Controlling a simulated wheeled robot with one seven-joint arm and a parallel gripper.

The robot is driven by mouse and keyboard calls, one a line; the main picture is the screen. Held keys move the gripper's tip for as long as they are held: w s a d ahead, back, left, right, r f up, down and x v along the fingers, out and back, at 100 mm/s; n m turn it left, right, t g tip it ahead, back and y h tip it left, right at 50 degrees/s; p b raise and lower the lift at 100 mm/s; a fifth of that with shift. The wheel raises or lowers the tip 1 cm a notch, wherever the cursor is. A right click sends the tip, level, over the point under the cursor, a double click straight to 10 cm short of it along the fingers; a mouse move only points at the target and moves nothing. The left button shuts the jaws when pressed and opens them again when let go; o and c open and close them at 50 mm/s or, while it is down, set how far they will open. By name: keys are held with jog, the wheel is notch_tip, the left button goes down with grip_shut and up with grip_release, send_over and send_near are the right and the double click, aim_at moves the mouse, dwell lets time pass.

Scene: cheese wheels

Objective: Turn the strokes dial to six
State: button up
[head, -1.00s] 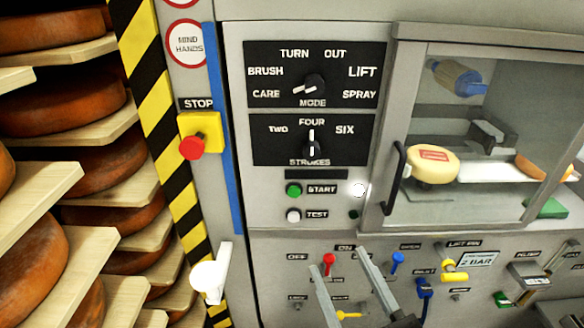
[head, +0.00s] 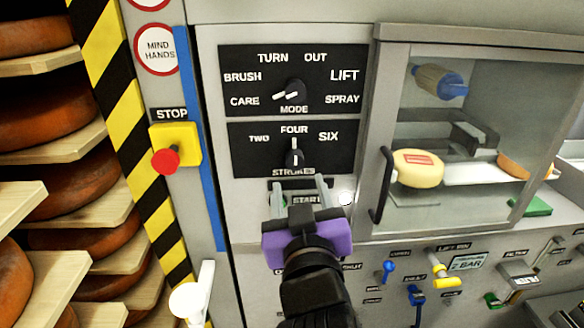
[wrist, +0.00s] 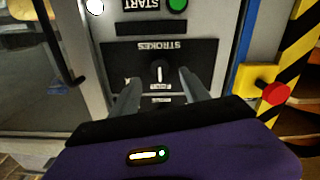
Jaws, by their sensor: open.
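The strokes dial (head: 294,158) is a black knob with a white pointer on a black plate labelled TWO, FOUR and SIX. Its pointer stands upright at FOUR. SIX (head: 328,136) is printed to the upper right. My gripper (head: 299,188) is open and empty, just below the dial in the head view, its fingers over the START area. In the wrist view the picture is upside down, and the dial (wrist: 159,73) shows between and beyond the two fingertips (wrist: 158,80). I cannot tell that either finger touches it.
The mode dial (head: 289,91) sits right above. A red stop button (head: 166,161) on a yellow box is at the left. The glass door's dark handle (head: 383,186) stands out at the right. Cheese shelves (head: 60,120) line the far left.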

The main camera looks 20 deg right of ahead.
aim_at(296, 165)
jog(key=p+x, duration=0.1)
jog(key=x, duration=0.5)
jog(key=shift+w+d, duration=0.2)
jog(key=shift+w, duration=0.15)
jog(key=shift+c, duration=0.4)
grip_shut()
